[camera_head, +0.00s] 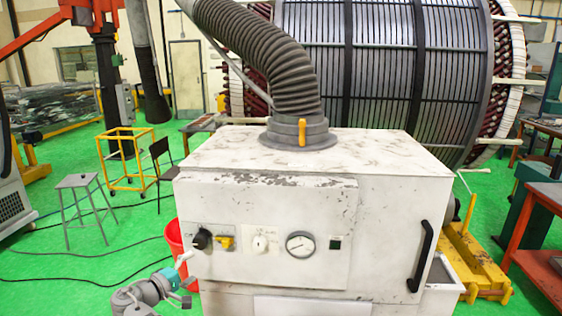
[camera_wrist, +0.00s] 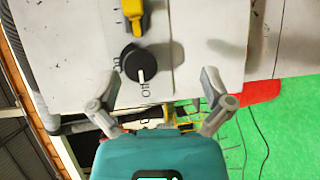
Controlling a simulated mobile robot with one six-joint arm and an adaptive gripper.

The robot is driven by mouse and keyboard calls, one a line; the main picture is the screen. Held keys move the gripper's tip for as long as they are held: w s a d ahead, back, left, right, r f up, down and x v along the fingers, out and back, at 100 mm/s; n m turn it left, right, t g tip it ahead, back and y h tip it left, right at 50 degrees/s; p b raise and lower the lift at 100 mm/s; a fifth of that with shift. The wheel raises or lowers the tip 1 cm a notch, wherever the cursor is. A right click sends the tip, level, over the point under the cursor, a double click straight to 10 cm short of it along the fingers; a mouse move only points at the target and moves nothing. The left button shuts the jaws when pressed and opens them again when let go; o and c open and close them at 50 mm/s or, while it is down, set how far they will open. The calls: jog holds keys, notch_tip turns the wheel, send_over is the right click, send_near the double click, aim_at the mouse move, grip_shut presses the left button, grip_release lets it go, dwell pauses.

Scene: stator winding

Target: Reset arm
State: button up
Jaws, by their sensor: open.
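My gripper (camera_head: 186,279) is at the lower left of the head view, in front of the cabinet's left front edge. In the wrist view my gripper (camera_wrist: 160,84) has its two grey fingers spread wide with nothing between them. A worn white cabinet (camera_head: 270,270) stands in front of me. On its panel are a black rotary knob (camera_head: 201,239), a yellow switch (camera_head: 224,242) and a round gauge (camera_head: 300,244). In the wrist view the black knob (camera_wrist: 139,63) lies beyond the fingers, with the yellow switch (camera_wrist: 133,14) above it. The fingers appear apart from the knob.
A red bucket (camera_head: 177,249) stands beside the cabinet's left side. A ribbed hose (camera_head: 262,55) rises from its top. A large stator (camera_head: 400,75) is behind. A stool (camera_head: 80,205) and yellow frame (camera_head: 127,160) stand left; green floor (camera_head: 110,240) there is mostly clear, with cables.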

jog(key=w+d+f+m+g+y, duration=0.1)
jog(key=d+f+m+g, duration=0.3)
jog(key=d, duration=0.8)
jog(key=w+d+f+m+g, duration=0.1)
jog(key=d+f+g, duration=0.45)
jog(key=d, duration=0.75)
jog(key=s+d+f+m+g+y, duration=0.1)
jog(key=s+d+f+m+y, duration=0.1)
jog(key=d, duration=0.4)
jog(key=s+d+f+m+g+y, duration=0.2)
jog(key=s+d+y, duration=0.1)
jog(key=s+d, duration=0.2)
jog(key=s+d+f+m+g+y, duration=0.1)
jog(key=s+d+f+m+y, duration=0.1)
jog(key=d, duration=0.5)
jog(key=shift+s+f+m+g+y, duration=0.35)
jog(key=shift+s+f+y, duration=0.2)
jog(key=shift+s, duration=0.3)
